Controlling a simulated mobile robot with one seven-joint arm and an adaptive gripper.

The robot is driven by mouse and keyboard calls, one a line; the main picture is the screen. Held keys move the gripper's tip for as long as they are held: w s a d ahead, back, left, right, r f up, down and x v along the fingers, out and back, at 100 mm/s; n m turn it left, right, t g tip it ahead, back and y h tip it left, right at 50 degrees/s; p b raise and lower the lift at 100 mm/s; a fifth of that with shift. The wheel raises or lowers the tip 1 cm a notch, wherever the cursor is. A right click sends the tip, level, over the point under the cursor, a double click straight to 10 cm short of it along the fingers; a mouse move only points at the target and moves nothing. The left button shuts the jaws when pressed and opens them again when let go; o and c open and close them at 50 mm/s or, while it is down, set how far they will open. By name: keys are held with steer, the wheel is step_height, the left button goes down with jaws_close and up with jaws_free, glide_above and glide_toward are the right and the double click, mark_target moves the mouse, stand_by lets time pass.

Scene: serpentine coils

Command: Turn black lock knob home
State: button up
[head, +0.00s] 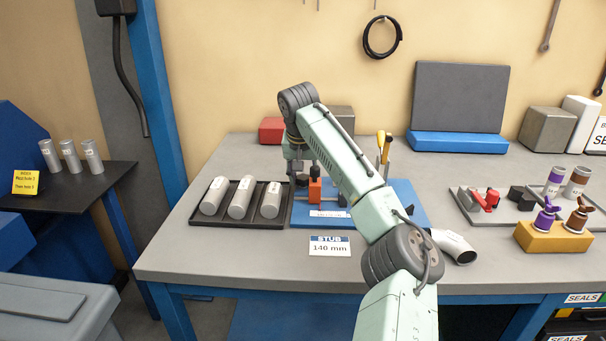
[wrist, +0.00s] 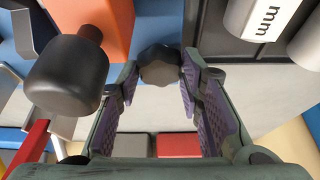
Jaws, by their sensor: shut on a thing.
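The black lock knob (wrist: 160,66) is a dark, lobed knob at the top middle of the wrist view. My gripper (wrist: 160,80) has its two purple-padded fingers on either side of it and is shut on it. In the head view my gripper (head: 297,168) points down at the left part of the blue board (head: 410,204), and the knob is small and dark beneath it. Beside it stands an orange block (head: 315,191), also large at the top of the wrist view (wrist: 104,22). The knob's base is hidden.
A thick black handle (wrist: 68,75) stands close to my fingers in the wrist view, with a red bar (wrist: 30,148) below it. Left of the board, a dark tray (head: 233,217) holds three labelled grey cylinders. A STUB 140 mm card (head: 330,246) stands in front. My arm hides part of the board.

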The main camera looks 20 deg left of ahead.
steer(key=o, duration=1.2)
steer(key=shift+c, duration=0.2)
steer(key=v, duration=1.2)
steer(key=shift+s+f, duration=0.1)
steer(key=shift+s, duration=0.05)
